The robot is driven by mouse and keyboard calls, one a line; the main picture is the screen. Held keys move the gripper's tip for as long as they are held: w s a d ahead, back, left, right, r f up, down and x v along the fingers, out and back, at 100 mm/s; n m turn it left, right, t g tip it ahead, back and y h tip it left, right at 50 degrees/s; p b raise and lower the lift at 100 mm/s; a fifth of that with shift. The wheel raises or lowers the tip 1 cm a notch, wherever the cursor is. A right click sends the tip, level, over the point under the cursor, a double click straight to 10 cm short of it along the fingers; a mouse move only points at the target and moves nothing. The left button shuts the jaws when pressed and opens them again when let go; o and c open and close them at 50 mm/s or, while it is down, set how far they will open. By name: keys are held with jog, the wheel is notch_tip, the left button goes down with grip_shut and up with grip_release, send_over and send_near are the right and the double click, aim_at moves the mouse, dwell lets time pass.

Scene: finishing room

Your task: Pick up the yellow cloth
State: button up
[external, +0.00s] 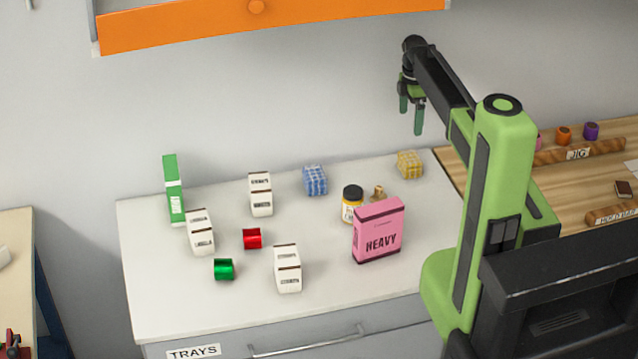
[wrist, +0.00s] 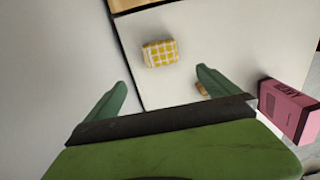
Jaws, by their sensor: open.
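The yellow cloth (external: 410,164) is a small folded block with a yellow and white check. It lies on the white counter near its back right corner. In the wrist view the yellow cloth (wrist: 160,53) shows whole, ahead of the fingertips and between their lines. My gripper (external: 411,115) is open and empty, raised well above the counter, over the cloth's area. In the wrist view my gripper (wrist: 162,84) has its two green fingers spread wide, with nothing between them.
A pink HEAVY box (external: 378,231), a dark-lidded jar (external: 352,203) and a small brown item (external: 377,193) stand near the cloth. A blue checked cloth (external: 315,180) lies to its left. An orange-fronted cabinet (external: 270,17) hangs above. A wooden bench (external: 590,180) adjoins at right.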

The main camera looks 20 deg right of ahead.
aim_at(410, 156)
jog(key=f+b, duration=1.2)
jog(key=shift+s+d+f+b, duration=0.1)
jog(key=shift+s+f+b, duration=0.1)
jog(key=shift+b, duration=0.15)
jog(key=f+b, duration=0.5)
jog(key=shift+w+d+f, duration=0.1)
jog(key=shift+d+f, duration=0.05)
jog(key=shift+d, duration=0.1)
jog(key=shift+r, duration=0.2)
jog(key=c, duration=1.3)
